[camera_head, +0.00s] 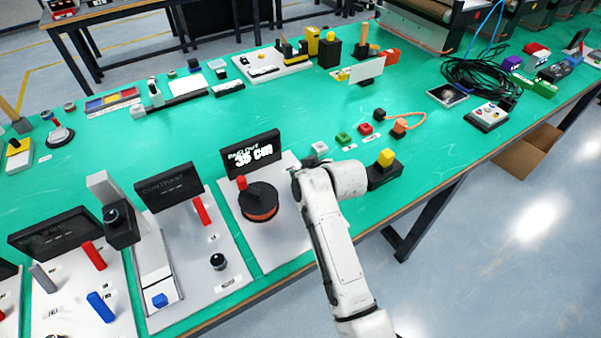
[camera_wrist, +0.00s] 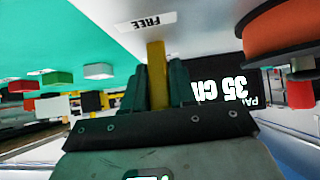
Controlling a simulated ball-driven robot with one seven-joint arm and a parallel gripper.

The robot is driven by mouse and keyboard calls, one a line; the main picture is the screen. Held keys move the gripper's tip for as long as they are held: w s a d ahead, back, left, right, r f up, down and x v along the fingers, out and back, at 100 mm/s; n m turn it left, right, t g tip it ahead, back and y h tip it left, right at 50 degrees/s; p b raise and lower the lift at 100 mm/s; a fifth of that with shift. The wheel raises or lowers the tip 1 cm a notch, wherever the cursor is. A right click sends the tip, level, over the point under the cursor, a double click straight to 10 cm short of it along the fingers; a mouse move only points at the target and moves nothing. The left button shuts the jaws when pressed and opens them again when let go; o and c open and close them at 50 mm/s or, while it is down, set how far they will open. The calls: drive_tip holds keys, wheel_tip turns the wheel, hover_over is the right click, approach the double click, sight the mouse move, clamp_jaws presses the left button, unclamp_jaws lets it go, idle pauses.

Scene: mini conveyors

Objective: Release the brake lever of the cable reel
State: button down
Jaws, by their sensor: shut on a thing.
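The cable reel (camera_head: 262,204), a black disc with an orange winding, stands on a white base plate (camera_head: 285,246). Its orange side shows at the upper right of the wrist view (camera_wrist: 285,35). My gripper (camera_wrist: 156,85) is shut on a yellow bar, the brake lever (camera_wrist: 156,72), which stands between its two dark fingers. A white label reading FREE (camera_wrist: 154,22) lies just beyond the lever's end. In the head view my gripper (camera_head: 297,176) is beside the reel on the right, and my wrist hides the lever.
A black display (camera_head: 251,155) behind the reel reads 35 cm paid out. To its left stands a contrast station (camera_head: 166,188) with levers and a knob. Small coloured blocks lie on the green tabletop (camera_head: 215,130).

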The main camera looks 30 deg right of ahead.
drive_tip(key=shift+s+t, duration=0.15)
drive_tip(key=shift+t, duration=0.25)
drive_tip(key=c, duration=1)
unclamp_jaws()
drive_tip(key=v, duration=1)
drive_tip(key=shift+s+r+b, duration=0.2)
drive_tip(key=shift+s+b, duration=0.1)
drive_tip(key=shift+b, duration=0.05)
